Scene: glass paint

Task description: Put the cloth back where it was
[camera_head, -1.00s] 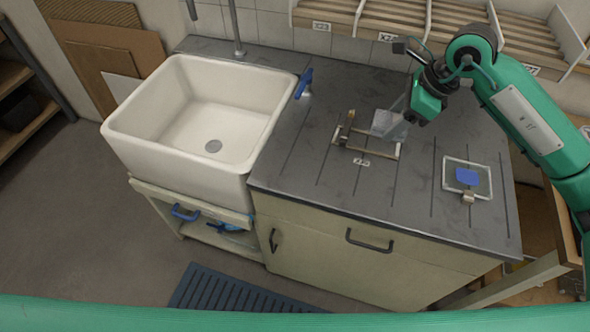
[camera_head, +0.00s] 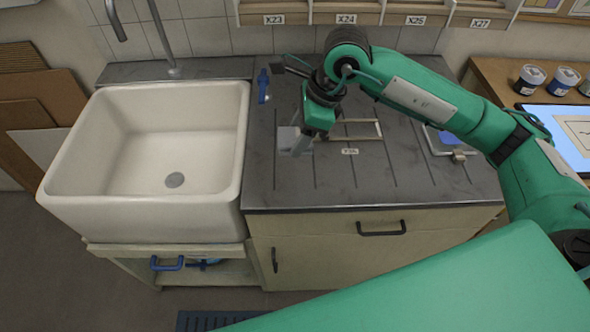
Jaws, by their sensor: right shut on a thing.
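My right gripper (camera_head: 314,127) reaches in from the right over the dark ridged worktop (camera_head: 385,185), a little right of the sink. It is shut on a pale grey, thin piece (camera_head: 288,139) that looks like the cloth. The piece shows at the left of the fingers, low over the worktop; I cannot tell if it touches the surface. The fingertips are partly hidden by the green gripper body. My left gripper is not in view.
The white sink (camera_head: 143,165) is at the left, with a tap (camera_head: 163,40) behind it. A blue handle (camera_head: 263,85) stands by its right edge. A wooden frame (camera_head: 362,131) lies behind the gripper. A tray with a blue piece (camera_head: 449,137) is farther right. The worktop's front is clear.

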